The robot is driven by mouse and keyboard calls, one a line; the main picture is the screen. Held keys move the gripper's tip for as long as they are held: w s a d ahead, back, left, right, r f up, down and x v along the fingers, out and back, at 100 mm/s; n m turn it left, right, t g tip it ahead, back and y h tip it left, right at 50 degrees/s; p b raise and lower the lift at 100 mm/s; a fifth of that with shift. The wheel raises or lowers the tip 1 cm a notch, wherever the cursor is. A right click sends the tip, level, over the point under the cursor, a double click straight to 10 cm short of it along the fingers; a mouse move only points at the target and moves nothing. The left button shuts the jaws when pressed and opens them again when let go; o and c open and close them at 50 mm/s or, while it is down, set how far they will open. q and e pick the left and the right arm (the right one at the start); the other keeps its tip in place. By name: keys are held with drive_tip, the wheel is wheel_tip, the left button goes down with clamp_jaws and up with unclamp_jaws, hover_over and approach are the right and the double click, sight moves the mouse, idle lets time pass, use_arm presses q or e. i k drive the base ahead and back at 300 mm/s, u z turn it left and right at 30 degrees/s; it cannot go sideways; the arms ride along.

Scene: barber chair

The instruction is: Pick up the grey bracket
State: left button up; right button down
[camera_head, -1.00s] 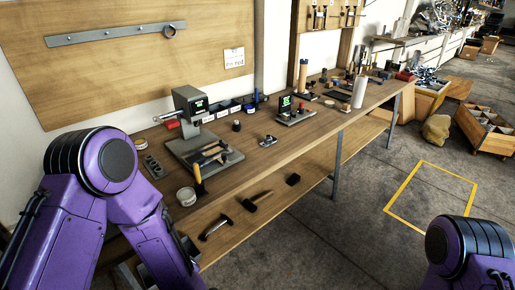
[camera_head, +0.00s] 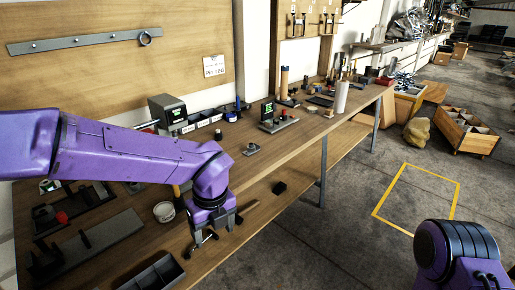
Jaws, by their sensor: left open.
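A small grey metal piece (camera_head: 251,149), which looks like the grey bracket, lies on the wooden workbench (camera_head: 285,146) near its front edge. It is small in the picture, so its exact shape is hard to tell. My left gripper (camera_head: 214,236) hangs at the end of my purple left arm, pointing down in front of the bench edge. It is open, with nothing seen between its fingers, apart from the grey piece and nearer to me. My right arm shows at the lower right, but its gripper is out of view.
A small display stand (camera_head: 272,122) and a round tin (camera_head: 164,211) stand on the bench. A black tray (camera_head: 152,277) and dark fixtures lie at the lower left. A lower shelf (camera_head: 262,196) holds a dark block (camera_head: 279,187). Bare bench surrounds the grey piece.

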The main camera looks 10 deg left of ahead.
sight(249, 151)
drive_tip(key=u, duration=0.05)
drive_tip(key=i, duration=1.9)
